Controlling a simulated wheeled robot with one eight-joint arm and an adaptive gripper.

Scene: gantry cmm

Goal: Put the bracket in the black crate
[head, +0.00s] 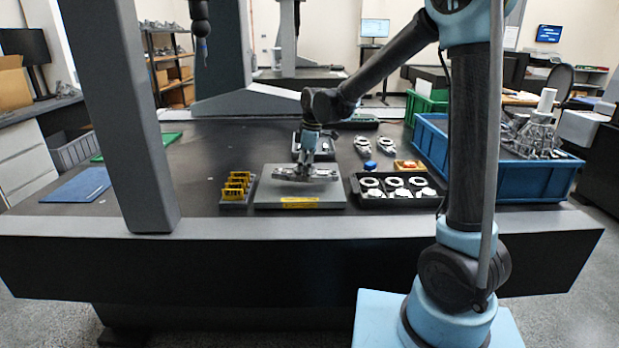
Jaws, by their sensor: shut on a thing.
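My gripper (308,166) is shut on a grey metal bracket (322,174), over the grey plate (300,199) in the middle of the table. The bracket lies roughly level; I cannot tell whether it touches the plate. The gripper's fingers hide part of it. A low black crate (400,204) stands just right of the plate near the table's front edge. It holds several pale ring-shaped parts.
A large blue crate (480,172) with metal parts stands at right, behind my arm. A yellow-slotted rack (235,187) is left of the plate. A grey gantry column (125,120) rises at left. Loose pale parts (387,146) lie behind the black crate.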

